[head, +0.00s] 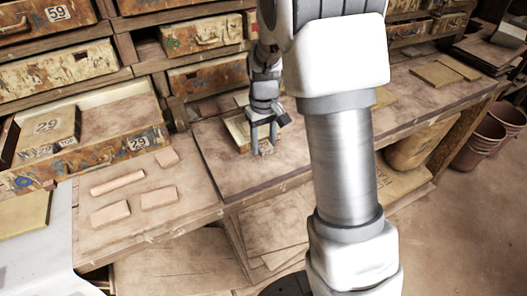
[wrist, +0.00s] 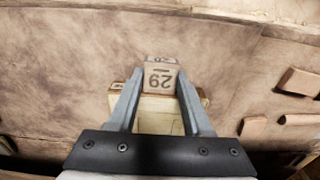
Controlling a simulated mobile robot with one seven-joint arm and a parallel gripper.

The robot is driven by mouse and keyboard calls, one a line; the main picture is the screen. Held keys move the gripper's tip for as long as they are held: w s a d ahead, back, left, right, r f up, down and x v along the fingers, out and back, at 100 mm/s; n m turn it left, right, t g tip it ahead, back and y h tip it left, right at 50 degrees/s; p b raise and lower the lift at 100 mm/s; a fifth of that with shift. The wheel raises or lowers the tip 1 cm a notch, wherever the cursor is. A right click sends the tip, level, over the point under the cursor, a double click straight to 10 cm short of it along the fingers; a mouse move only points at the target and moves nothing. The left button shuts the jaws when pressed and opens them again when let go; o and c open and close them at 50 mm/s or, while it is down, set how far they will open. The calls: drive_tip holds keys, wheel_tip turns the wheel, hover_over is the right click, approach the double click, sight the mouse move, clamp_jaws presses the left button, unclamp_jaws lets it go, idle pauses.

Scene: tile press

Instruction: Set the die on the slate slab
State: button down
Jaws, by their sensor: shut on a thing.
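The die (wrist: 160,76) is a small brown block marked 29, clasped between the two fingertips of my gripper (wrist: 158,82) in the wrist view. In the head view my gripper (head: 265,136) points down over the bench, with the die (head: 266,147) low between its fingers. A broad brown slab with a dark front edge, seemingly the slate slab (head: 225,172), lies on the bench beneath it. A pale wooden box or tray (head: 236,131) is right beside the die; my gripper partly hides it. I cannot tell whether the die touches the slab.
Several small clay-coloured pieces (head: 118,182) lie on the bench left of the slab. An open drawer marked 29 (head: 110,148) juts out at the left. Drawer fronts (head: 66,78) line the back. The slab's front part is clear. Stacked pots (head: 482,140) stand at right.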

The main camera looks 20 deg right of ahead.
sight(263, 161)
drive_tip(key=shift+f, duration=1.95)
drive_tip(key=shift+f+b, duration=0.2)
drive_tip(key=shift+b, duration=0.15)
drive_tip(key=shift+c, duration=1.6)
unclamp_jaws()
drive_tip(key=shift+r, duration=0.1)
